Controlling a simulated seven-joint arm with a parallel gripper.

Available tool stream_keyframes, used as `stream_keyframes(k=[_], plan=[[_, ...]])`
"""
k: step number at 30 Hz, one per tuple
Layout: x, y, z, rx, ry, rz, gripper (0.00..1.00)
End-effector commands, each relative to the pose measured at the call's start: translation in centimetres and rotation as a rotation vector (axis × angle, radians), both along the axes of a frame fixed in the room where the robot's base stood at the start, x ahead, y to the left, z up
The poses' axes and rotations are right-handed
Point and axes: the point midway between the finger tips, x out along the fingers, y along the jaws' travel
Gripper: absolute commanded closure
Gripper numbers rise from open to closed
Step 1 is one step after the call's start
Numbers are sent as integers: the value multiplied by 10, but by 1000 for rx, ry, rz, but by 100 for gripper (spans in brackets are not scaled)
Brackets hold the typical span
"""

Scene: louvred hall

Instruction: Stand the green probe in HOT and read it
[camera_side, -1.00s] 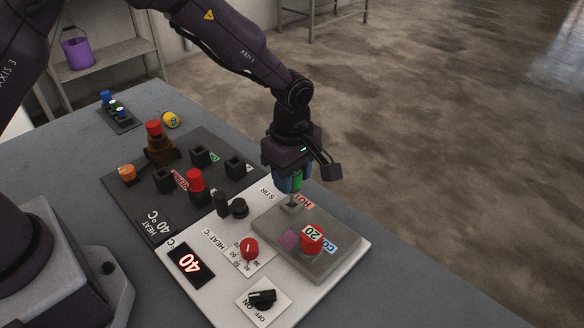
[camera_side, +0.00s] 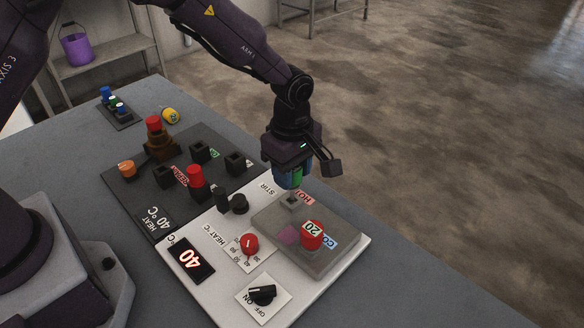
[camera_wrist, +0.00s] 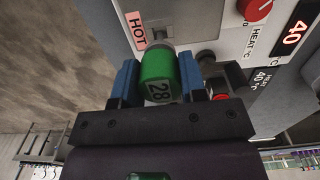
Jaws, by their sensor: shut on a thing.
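My gripper (camera_side: 289,181) is shut on the green probe (camera_wrist: 158,72), which sits between the two blue fingers in the wrist view. The probe's face reads 28. Its far end points toward the grey block (camera_side: 345,262), close to the HOT label (camera_side: 304,199), which also shows in the wrist view (camera_wrist: 136,30). In the side view the fingers hide most of the probe; I cannot tell whether its tip is in the HOT hole. A red probe marked 20 (camera_side: 312,233) stands upright by the partly covered COLD label (camera_side: 330,241).
The white panel holds a red heat dial (camera_side: 248,246), a display (camera_side: 190,259) reading 40 and a black ON/OFF switch (camera_side: 262,294). A dark board (camera_side: 135,205) with black sockets, a red-topped piece (camera_side: 195,177) and an orange knob (camera_side: 127,169) lies to the left.

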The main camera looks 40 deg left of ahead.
Motion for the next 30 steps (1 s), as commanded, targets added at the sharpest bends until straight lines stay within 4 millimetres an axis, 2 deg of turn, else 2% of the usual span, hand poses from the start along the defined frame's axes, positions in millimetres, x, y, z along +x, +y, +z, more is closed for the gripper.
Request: stream_keyframes(k=[30], plan=[[0, 0, -36, 0, 0, 0, 100]])
